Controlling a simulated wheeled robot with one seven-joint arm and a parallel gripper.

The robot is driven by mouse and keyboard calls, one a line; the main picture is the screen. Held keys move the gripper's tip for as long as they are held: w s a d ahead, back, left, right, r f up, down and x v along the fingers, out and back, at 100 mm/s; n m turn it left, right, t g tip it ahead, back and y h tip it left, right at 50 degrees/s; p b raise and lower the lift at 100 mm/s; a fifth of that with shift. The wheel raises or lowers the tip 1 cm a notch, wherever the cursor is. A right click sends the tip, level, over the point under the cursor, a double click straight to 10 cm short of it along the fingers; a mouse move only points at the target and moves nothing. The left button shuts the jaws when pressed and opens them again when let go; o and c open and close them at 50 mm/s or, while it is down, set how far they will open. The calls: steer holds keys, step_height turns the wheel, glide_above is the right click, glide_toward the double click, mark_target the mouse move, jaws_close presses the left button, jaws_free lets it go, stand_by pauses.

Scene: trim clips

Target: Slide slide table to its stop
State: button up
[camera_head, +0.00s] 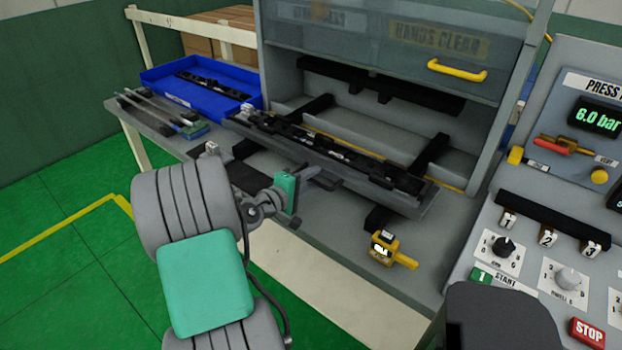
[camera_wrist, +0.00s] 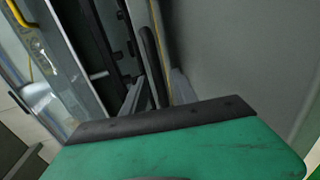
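The slide table (camera_head: 412,205) is a long grey plate carrying a long black trim part (camera_head: 335,150) with clips. It lies across dark rails (camera_head: 432,150) in front of the press opening, with rail showing both behind and in front of it. My gripper (camera_head: 322,178) is at the table's front edge, near its middle. In the wrist view, my gripper's two grey fingers (camera_wrist: 158,92) stand apart, with a dark rounded bar (camera_wrist: 151,60) between them. It looks like a handle on the table's front. I cannot tell whether the fingers touch it.
The press guard with a yellow handle (camera_head: 457,71) is raised above the opening. A blue tray (camera_head: 160,82) with another black part stands at the left. A control panel (camera_head: 560,215) stands at the right.

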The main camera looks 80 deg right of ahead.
steer(key=shift+c, duration=0.4)
jaws_close()
stand_by(1.0)
